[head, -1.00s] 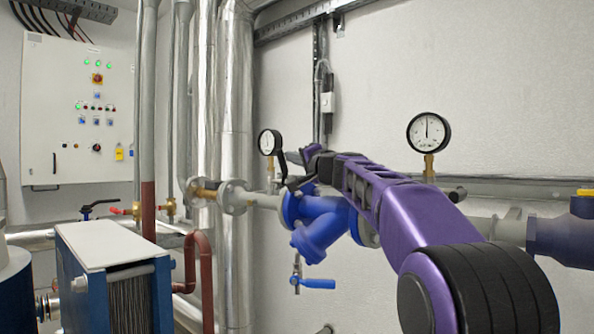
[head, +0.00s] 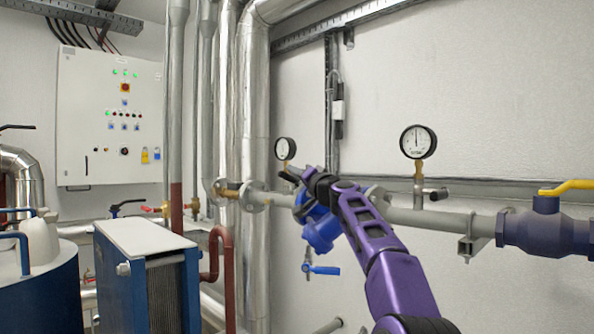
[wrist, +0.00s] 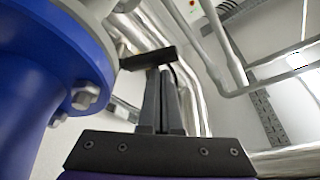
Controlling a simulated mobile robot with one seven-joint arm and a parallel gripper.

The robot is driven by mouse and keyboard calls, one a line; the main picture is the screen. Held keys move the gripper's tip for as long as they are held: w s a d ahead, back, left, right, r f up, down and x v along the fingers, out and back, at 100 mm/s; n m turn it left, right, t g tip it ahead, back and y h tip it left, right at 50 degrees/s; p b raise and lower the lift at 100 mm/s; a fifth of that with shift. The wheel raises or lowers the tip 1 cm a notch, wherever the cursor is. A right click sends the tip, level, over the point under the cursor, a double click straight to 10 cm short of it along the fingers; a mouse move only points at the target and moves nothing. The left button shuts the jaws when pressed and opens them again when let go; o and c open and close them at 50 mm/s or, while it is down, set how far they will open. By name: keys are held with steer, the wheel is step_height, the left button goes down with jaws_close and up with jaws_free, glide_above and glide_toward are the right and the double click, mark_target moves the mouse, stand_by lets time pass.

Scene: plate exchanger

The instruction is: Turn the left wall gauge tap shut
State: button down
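The left wall gauge (head: 285,148) is a white dial with a black rim, above the pipe near the silver ducts. My gripper (head: 290,175) is just below it; the tap there is mostly hidden by my gripper in the head view. In the wrist view my gripper's two dark fingers (wrist: 162,72) stand close together with only a thin line between them. A dark bar, seemingly the tap handle (wrist: 148,58), lies across the fingertips. It looks in contact with or very near them; I cannot tell which. I see nothing clearly gripped between the fingers.
A blue flanged pipe fitting (wrist: 60,60) is close on the left of the wrist view. A blue-handled valve (head: 320,269) hangs below the pipe. A second gauge (head: 418,142) stands to the right, then a yellow-handled valve (head: 546,205). A plate exchanger (head: 140,240) stands front left.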

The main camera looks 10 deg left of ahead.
steer(key=shift+s+a+f+b, duration=0.15)
steer(key=shift+a+f+b, duration=0.05)
steer(key=shift+f+b, duration=0.35)
steer(key=shift+s+a+f+b, duration=0.1)
steer(key=shift+a+f+b, duration=0.1)
steer(key=shift+f+b, duration=0.3)
steer(key=shift+a+f, duration=0.1)
steer(key=shift+f, duration=0.1)
steer(key=shift+f, duration=0.1)
